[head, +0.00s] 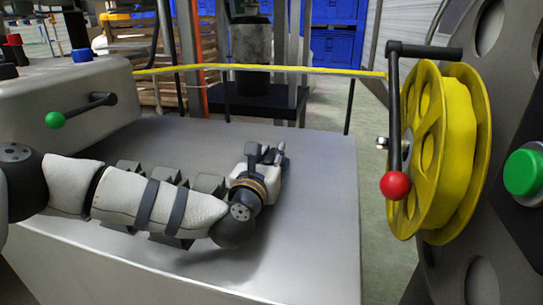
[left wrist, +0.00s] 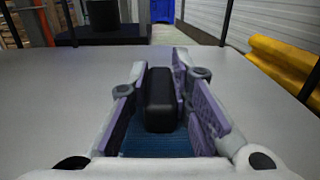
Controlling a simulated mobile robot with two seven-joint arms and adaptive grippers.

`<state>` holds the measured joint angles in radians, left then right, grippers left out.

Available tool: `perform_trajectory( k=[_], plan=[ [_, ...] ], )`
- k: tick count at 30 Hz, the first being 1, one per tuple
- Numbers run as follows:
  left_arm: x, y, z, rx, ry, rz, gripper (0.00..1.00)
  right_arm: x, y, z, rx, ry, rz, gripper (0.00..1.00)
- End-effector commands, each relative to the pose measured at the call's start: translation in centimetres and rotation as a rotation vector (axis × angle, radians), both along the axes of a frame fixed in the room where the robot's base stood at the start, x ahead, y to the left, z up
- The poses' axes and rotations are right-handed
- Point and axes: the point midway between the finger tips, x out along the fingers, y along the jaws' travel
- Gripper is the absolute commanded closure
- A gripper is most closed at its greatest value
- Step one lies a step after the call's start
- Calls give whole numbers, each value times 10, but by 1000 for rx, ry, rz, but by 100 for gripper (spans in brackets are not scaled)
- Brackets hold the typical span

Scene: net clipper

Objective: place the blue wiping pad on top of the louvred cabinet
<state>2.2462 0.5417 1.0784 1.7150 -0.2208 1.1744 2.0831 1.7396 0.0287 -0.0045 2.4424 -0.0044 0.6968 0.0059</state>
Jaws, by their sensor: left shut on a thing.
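My left gripper (head: 266,157) is low over the top of the grey metal cabinet (head: 310,225), toward its far right part. In the left wrist view the left gripper (left wrist: 165,100) has its purple finger pads on both sides of a black upright grip (left wrist: 159,98). The ribbed blue wiping pad (left wrist: 155,145) shows below that grip, between the fingers. The gripper is shut on the pad by this grip. The pad is hidden in the head view. I cannot tell whether its underside touches the cabinet top. No louvres show clearly. My right gripper is not in view.
A yellow reel (head: 440,150) with a red-knobbed crank (head: 396,184) stands right of the cabinet. A yellow strap (head: 270,68) runs across behind. A grey housing with a green-knobbed lever (head: 56,120) is at the left. The cabinet top is mostly clear around my left arm.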

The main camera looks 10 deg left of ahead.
Motion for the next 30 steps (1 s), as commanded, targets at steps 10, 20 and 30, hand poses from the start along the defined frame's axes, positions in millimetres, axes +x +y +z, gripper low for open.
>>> perform_trajectory(
  k=[10, 20, 30],
  plan=[
    [0, 0, -2, 0, 0, -1, 61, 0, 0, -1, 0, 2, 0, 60],
    [-3, 0, 2, 0, 0, -1, 61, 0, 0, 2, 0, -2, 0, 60],
    [-68, 3, 1, -1, 3, -2, 61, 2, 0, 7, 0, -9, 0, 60]
  ],
)
